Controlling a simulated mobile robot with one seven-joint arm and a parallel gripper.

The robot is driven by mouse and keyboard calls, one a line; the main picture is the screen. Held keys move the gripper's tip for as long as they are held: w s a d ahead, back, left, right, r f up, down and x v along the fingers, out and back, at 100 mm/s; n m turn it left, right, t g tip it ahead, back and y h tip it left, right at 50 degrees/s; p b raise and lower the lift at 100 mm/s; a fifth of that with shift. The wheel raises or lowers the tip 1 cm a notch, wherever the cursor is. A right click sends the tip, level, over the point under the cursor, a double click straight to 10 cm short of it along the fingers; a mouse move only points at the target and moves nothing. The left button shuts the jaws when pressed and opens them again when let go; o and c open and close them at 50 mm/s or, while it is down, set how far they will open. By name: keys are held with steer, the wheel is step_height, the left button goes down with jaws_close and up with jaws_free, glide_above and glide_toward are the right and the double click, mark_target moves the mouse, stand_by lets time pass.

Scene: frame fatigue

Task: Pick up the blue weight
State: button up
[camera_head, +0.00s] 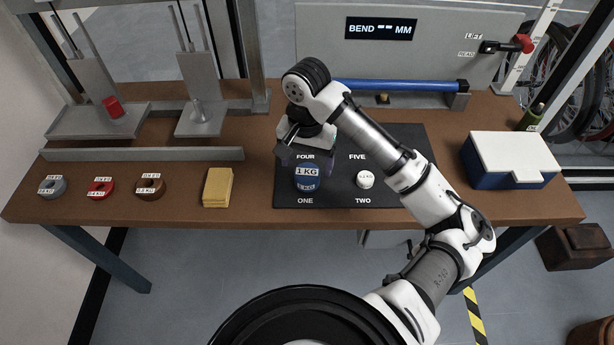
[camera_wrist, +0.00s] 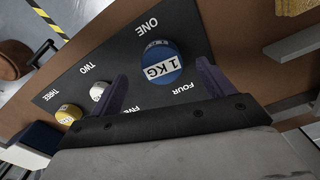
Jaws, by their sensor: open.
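The blue weight (camera_head: 307,183), a short cylinder marked 1 KG, stands on the black mat (camera_head: 390,197) between the labels ONE and FOUR. In the wrist view the blue weight (camera_wrist: 160,63) shows its round top with the label. My gripper (camera_head: 303,156) is above and just behind it, hiding part of its far side in the head view. In the wrist view my gripper (camera_wrist: 162,70) is open, with one dark finger on either side of the weight. The jaws are empty, and I cannot tell how high they are above the weight.
A small white weight (camera_head: 365,180) stands by TWO. A yellow weight (camera_wrist: 69,114) stands by THREE. A blue bar (camera_head: 400,86) crosses behind the mat. A blue-and-white box (camera_head: 510,160) is at right. A yellow block (camera_head: 217,187) and several ring weights (camera_head: 101,188) lie left.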

mark_target(307, 172)
steer(key=shift+w+f+p, duration=0.15)
steer(key=shift+f+p, duration=0.05)
steer(key=shift+f, duration=1.3)
steer(key=shift+w+f+p, duration=0.15)
steer(key=shift+f, duration=1.3)
jaws_close()
